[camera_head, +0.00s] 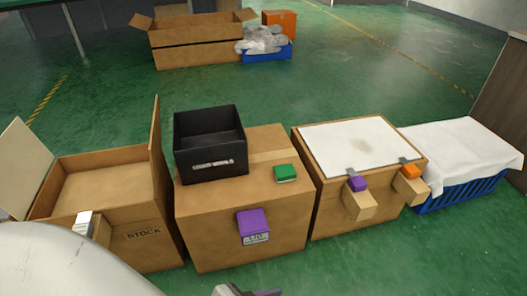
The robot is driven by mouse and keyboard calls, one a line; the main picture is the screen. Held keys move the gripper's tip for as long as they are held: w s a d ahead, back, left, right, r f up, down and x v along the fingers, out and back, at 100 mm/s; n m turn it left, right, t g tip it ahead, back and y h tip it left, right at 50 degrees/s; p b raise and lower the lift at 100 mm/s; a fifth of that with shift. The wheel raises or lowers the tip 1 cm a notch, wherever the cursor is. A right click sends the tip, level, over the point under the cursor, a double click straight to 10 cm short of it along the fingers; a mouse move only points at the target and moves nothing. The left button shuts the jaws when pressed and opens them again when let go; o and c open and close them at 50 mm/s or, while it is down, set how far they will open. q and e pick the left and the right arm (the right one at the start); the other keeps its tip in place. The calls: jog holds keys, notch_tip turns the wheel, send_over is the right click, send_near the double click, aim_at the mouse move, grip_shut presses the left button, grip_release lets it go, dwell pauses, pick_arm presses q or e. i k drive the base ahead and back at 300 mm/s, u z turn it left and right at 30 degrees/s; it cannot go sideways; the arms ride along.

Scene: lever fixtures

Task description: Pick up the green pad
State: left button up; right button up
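The green pad (286,173) is a small block with a bright green top and a paler lower edge. It lies on the top right part of a closed cardboard box (207,231) in the middle of the camera_head view. It stands apart from the black open bin (209,161) to its left. Nothing touches it from above. A white rounded part of mine fills the lower left corner. A small grey part shows at the bottom edge, too cut off to identify.
A purple pad (253,222) sits on the box's front face. An open carton (101,190) stands left. Right is a box with a white top (362,144), bearing purple (357,184) and orange (410,171) pieces, then a cloth-covered blue crate (470,190).

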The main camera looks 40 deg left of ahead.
aim_at(283, 173)
jog(key=u, duration=0.9)
jog(key=i, duration=0.95)
jog(key=u, duration=0.85)
